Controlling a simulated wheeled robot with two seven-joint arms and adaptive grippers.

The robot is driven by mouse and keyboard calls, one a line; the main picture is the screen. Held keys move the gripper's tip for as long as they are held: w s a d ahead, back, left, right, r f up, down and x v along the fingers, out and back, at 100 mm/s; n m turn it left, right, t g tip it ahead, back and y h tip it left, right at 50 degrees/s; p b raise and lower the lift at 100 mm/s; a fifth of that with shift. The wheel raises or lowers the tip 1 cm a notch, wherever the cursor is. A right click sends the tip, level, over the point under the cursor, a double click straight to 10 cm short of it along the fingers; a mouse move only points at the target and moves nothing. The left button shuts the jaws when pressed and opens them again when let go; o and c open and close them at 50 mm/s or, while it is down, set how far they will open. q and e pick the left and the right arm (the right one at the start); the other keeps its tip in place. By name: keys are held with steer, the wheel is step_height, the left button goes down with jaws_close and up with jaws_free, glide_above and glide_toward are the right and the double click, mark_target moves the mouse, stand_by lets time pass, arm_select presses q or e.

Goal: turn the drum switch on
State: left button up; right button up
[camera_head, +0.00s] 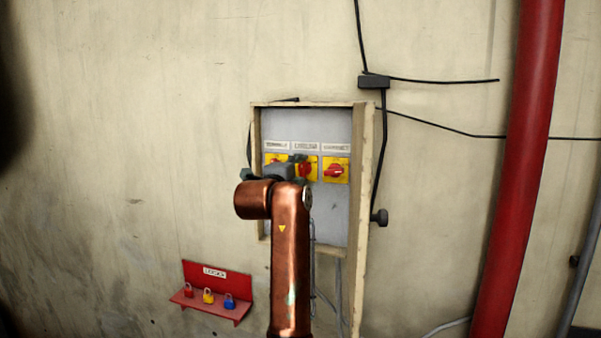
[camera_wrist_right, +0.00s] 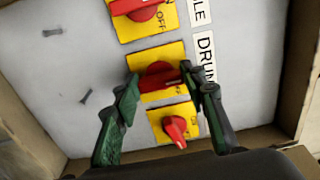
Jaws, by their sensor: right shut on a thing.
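A grey panel (camera_head: 334,220) in an open wall box holds three yellow switch plates with red knobs. The middle drum switch (camera_head: 306,170) also shows in the wrist view (camera_wrist_right: 158,76), beside a label starting "DRUM". My right gripper (camera_head: 288,167) reaches it from the front. In the wrist view its dark green fingers (camera_wrist_right: 158,86) are shut on the drum switch's red knob, one on each side. The fingers partly cover the knob and its plate, so its exact setting is unclear. My left gripper is not in view.
The right switch (camera_head: 336,170) and left switch (camera_head: 272,159) sit close on both sides. The box frame (camera_head: 361,200) juts out at the right. A red shelf with padlocks (camera_head: 215,291) hangs lower left. A thick red pipe (camera_head: 520,170) runs at the right.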

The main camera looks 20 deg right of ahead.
stand_by(0.3)
steer(key=o, duration=1.2)
steer(key=shift+a, duration=0.1)
steer(key=shift+c, duration=0.2)
steer(key=v, duration=1.2)
